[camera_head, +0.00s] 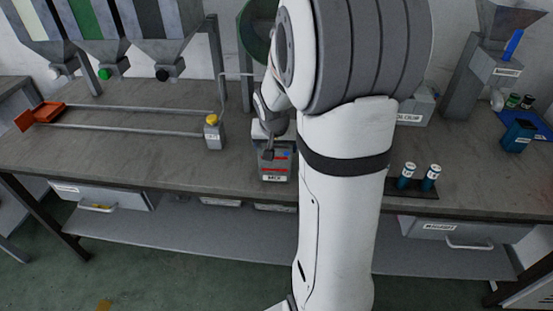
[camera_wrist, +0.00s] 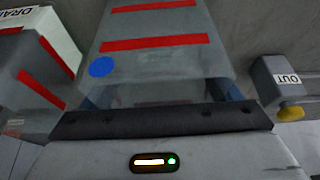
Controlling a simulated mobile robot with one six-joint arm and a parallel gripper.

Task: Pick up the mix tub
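A grey, see-through tub with red bands and a blue dot, which I take for the mix tub, fills the upper middle of the wrist view (camera_wrist: 155,65). In the head view the tub (camera_head: 277,161) is on the bench near its front edge, partly hidden by my gripper (camera_head: 268,150). In the wrist view my gripper (camera_wrist: 160,95) has its dark fingers apart, one along each side of the tub. Whether they press on it or leave a small gap is not clear.
A grey box with a yellow button (camera_head: 212,132), marked OUT, stands left of the tub; it also shows in the wrist view (camera_wrist: 283,85). A white box marked DRAIN (camera_wrist: 40,28) is close by. Two blue cylinders (camera_head: 407,176) stand in a holder at right. Hoppers (camera_head: 85,25) hang behind.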

